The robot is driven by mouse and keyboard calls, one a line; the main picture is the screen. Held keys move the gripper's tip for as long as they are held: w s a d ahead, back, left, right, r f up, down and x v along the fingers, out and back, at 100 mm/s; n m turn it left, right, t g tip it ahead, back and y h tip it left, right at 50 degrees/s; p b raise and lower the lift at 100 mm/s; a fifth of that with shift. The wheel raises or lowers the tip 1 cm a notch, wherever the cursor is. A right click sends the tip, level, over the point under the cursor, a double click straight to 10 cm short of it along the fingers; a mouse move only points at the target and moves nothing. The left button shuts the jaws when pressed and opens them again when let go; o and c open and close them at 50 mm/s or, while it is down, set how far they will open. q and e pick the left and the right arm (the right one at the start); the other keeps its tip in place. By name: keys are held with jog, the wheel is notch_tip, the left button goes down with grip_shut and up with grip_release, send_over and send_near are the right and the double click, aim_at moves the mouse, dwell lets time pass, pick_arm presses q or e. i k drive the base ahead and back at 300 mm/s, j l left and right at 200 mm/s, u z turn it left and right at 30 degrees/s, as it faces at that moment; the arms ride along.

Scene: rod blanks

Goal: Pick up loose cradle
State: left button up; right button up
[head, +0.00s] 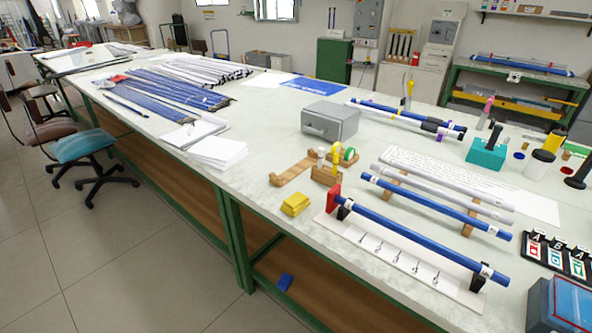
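A loose wooden piece (295,168) with a raised end lies on the workbench, left of the tape holder; it looks like the loose cradle, but I cannot be sure. Wooden supports (470,218) sit under a blue rod (435,206) and a grey rod (445,187). Another blue rod (410,238) rests on dark supports above a white board (400,262) with marks, its left end at a red block (333,197). Neither of my grippers shows in the head view.
A wooden tape holder (326,176) with yellow and green rolls, a yellow block (295,204) and a grey metal box (330,121) stand close by. Paper stacks (217,152) lie left. The bench (262,180) is clear between paper and wooden piece. A stool (84,146) stands left.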

aim_at(279, 180)
jog(key=i+j+z, duration=0.35)
jog(key=j+z, duration=0.15)
jog(key=j, duration=0.15)
jog(key=i+j+z, duration=0.25)
jog(key=j+z, duration=0.25)
jog(key=j, duration=0.2)
jog(key=i+j+z, duration=0.1)
jog(key=j+z, duration=0.35)
jog(key=j, duration=0.35)
jog(key=j+z, duration=0.5)
jog(key=j, duration=0.3)
jog(key=k+j+z, duration=0.25)
jog(key=j+z, duration=0.25)
jog(key=j, duration=0.25)
